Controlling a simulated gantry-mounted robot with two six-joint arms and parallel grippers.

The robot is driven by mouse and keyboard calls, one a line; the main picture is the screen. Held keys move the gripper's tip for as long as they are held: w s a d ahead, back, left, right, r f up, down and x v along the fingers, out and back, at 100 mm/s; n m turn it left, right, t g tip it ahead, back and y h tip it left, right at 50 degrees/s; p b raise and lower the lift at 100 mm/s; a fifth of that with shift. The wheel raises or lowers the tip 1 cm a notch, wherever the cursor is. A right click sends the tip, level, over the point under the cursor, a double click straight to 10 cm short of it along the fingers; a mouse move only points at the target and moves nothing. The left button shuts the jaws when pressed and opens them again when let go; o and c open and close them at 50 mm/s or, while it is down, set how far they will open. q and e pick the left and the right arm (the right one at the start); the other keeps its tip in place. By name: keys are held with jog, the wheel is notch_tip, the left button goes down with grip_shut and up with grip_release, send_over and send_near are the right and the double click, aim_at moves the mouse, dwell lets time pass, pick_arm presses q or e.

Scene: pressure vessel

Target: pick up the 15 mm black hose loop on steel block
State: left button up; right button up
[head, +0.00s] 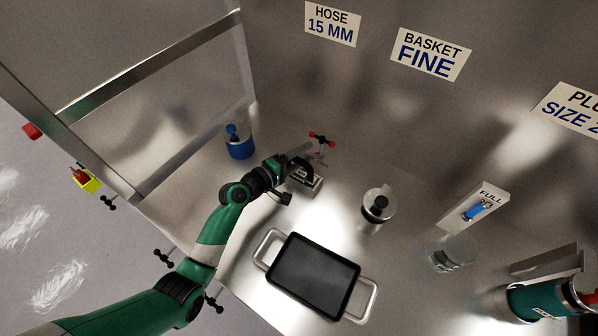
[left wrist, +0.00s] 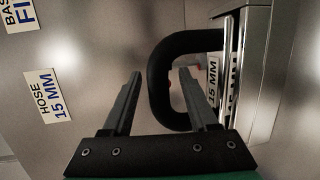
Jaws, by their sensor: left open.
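The black hose loop (left wrist: 158,85) stands out from the steel block (left wrist: 262,75) in the left wrist view, where a "15 MM" label shows on the block. My left gripper (left wrist: 160,73) is open around the loop's outer side: one finger is outside the loop, the other appears to reach into its opening. I cannot tell whether either finger touches the hose. In the head view, my left gripper (head: 286,172) is at the steel block (head: 309,187), and the loop is hard to tell apart from the dark gripper. My right gripper is not in view.
A black tray with metal handles (head: 273,240) lies in front. A blue container (head: 240,149) stands at the left, a steel canister (head: 378,204) and a glass jar (head: 454,252) at the right. A red-knobbed fitting (head: 322,139) is just behind the block. Signs hang on the back wall.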

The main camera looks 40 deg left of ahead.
pick_arm(q)
jog(key=shift+w+f, duration=0.1)
jog(key=shift+w, duration=0.3)
grip_shut()
jog(key=s+d+r+p, duration=0.2)
jog(key=s+r+p, duration=0.4)
jog(key=r, duration=0.4)
jog(key=s+d+r+p, duration=0.2)
jog(key=s+r+p, duration=0.1)
jog(key=s, duration=0.4)
jog(key=shift+s+d, duration=0.2)
jog(key=shift+d, duration=0.2)
